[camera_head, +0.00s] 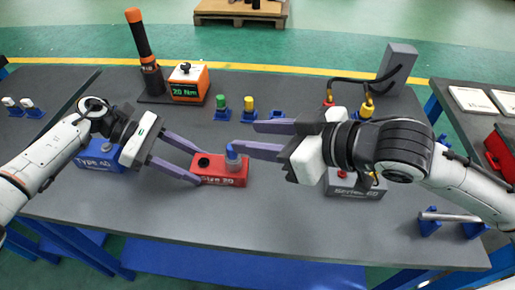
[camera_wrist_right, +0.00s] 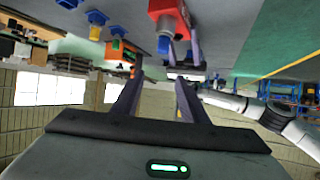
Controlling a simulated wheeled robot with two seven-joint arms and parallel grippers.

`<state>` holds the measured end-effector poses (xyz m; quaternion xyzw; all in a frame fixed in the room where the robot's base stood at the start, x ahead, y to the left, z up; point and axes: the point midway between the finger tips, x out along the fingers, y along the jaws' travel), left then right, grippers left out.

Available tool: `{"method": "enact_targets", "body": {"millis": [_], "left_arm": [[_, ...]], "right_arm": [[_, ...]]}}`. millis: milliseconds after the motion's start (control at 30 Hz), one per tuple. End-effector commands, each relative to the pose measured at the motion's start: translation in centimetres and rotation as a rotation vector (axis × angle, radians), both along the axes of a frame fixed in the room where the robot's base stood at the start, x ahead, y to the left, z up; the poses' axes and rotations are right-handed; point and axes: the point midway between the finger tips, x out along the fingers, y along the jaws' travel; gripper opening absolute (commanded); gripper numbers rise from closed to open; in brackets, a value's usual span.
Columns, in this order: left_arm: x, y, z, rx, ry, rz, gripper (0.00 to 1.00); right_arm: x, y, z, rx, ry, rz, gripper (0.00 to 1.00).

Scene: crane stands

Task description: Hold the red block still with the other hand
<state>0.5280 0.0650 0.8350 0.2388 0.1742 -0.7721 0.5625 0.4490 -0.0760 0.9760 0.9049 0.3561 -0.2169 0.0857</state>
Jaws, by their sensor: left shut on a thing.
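The red block (camera_head: 225,180) lies on the dark table, with a dark round hole in its top left and lettering on its front. My left gripper (camera_head: 199,166) is shut on its left end, one finger behind and one in front. A clear cylinder with a blue top (camera_head: 232,153) stands at the block's right end. My right gripper (camera_head: 244,137) is open, its fingers apart, with its tips close to the blue top; I cannot tell whether they touch it. In the right wrist view the red block (camera_wrist_right: 166,10) shows at the top, beyond the fingers.
A blue block (camera_head: 98,163) stands to the left under my left arm. An orange-and-black tool and an orange box (camera_head: 188,84) with a display stand behind. Green (camera_head: 221,103) and yellow (camera_head: 248,104) pegs sit in blue holders. The table's front middle is clear.

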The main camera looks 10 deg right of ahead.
Motion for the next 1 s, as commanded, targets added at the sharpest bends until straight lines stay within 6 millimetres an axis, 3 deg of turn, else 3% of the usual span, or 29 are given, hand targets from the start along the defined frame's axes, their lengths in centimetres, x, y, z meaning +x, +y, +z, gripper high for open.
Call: {"method": "enact_targets", "body": {"millis": [100, 300, 633, 667, 767, 1000], "left_arm": [[0.0, -0.1, 0.1, -0.004, -0.001, 0.0, 0.16], [0.0, -0.1, 0.1, -0.003, 0.0, 0.0, 0.16], [0.0, -0.1, 0.1, -0.003, 0.0, 0.0, 0.16], [0.0, -0.1, 0.1, -0.003, 0.0, 0.0, 0.5], [0.0, -0.1, 0.1, -0.002, -0.001, 0.0, 0.67], [0.0, 0.0, 0.0, -0.001, 0.0, -0.001, 0.69]], "right_arm": [[0.1, 0.0, 2.6, 0.001, -0.007, 0.001, 0.4], [0.0, 0.0, 4.9, 0.001, -0.002, 0.001, 0.4], [-0.1, 0.0, 5.3, 0.001, 0.001, 0.0, 0.4], [0.0, 0.0, 5.3, 0.001, 0.001, 0.0, 0.4], [0.0, 0.0, 5.3, 0.001, 0.001, 0.0, 0.4], [0.0, 0.0, 5.3, 0.0, 0.001, 0.001, 0.4]]}}
